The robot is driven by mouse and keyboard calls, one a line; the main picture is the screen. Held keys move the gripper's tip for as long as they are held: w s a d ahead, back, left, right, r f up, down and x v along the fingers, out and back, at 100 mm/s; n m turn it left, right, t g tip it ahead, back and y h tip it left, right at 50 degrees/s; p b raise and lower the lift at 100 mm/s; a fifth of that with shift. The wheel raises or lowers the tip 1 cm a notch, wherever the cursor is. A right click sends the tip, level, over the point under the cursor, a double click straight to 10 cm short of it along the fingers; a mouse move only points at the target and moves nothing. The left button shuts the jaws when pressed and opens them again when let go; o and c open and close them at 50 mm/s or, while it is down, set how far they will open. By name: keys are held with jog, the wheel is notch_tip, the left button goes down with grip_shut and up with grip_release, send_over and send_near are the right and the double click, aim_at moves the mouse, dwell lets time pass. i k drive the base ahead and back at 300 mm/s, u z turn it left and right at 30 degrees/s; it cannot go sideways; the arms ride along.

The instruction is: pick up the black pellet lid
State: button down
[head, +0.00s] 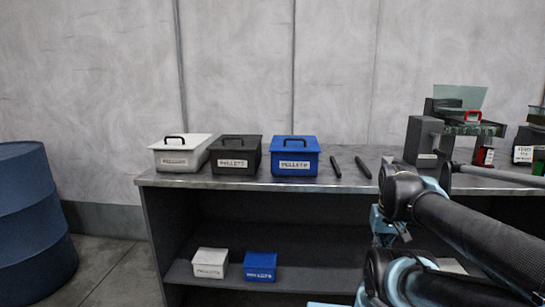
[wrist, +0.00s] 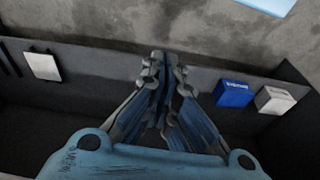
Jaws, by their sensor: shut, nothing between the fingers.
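The black pellet lid (head: 250,142) sits on the black box (head: 235,160) on the countertop, between a white box and a blue box. It has a raised handle on top, and the box below carries a white label that appears to read PELLETS. My gripper (wrist: 165,62) shows in the wrist view, its fingers together and empty. The wrist view does not show the black lid. In the head view my arm is at the lower right, well to the right of the lid, and I cannot make out the gripper's fingers.
A white lidded box (head: 175,160) and a blue lidded box (head: 295,160) flank it. Two dark rods (head: 336,167) lie to the right, before a grey block (head: 422,142). Smaller white (head: 211,262) and blue (head: 260,266) boxes sit on the lower shelf. A blue barrel (head: 35,225) stands at left.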

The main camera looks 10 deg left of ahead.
aim_at(226, 142)
jog(key=u, duration=1.45)
jog(key=k, duration=0.9)
jog(key=z, duration=0.65)
jog(key=i, duration=1)
jog(key=u, duration=0.05)
